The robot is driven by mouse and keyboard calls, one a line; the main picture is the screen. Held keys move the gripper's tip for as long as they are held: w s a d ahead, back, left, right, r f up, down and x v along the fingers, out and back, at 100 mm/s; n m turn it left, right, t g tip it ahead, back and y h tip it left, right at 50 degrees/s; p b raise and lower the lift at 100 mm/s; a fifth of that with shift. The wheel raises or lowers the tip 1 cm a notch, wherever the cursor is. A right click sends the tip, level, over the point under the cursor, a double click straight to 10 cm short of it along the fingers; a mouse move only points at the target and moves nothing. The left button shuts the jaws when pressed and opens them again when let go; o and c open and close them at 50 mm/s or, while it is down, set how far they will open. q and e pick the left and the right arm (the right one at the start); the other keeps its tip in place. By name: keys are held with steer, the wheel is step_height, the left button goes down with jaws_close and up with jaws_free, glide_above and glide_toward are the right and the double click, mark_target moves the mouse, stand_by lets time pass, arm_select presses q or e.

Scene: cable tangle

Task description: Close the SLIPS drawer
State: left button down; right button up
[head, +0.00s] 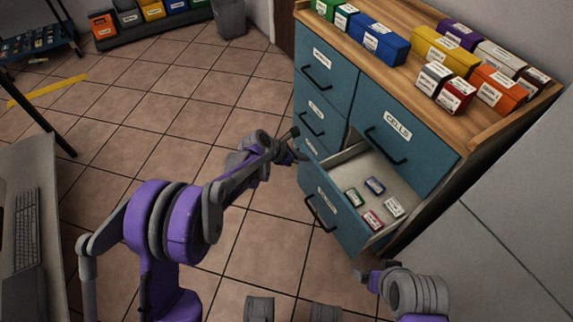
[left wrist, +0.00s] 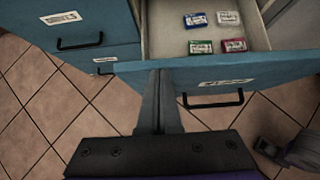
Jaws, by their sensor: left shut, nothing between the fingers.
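The open drawer (head: 343,215) is a blue-fronted lower drawer of the cabinet, pulled well out. Its front label is too small to read surely in the head view; it also shows in the left wrist view (left wrist: 226,83). Several small boxes lie inside on its pale floor, green, blue, white and red. My left gripper (head: 297,155) is shut and empty at the left end of the drawer front. In the left wrist view its fingertips (left wrist: 158,74) overlap the front's top edge; I cannot tell if they touch. My right gripper (head: 364,274) is low, near the drawer's right side.
The CELLS drawer (head: 410,135) above is shut, as are the drawers (head: 325,75) on the left. Coloured boxes (head: 445,52) stand on the wooden top. A desk with a keyboard (head: 27,225) is at left. Tiled floor (head: 170,120) before the cabinet is clear.

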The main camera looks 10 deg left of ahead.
arm_select(q)
steer(key=w+d+b, duration=0.1)
steer(key=w+d, duration=0.9)
steer(key=d, duration=0.4)
steer(key=shift+w+b, duration=0.15)
steer(key=shift+b, duration=0.15)
steer(key=shift+a, duration=0.1)
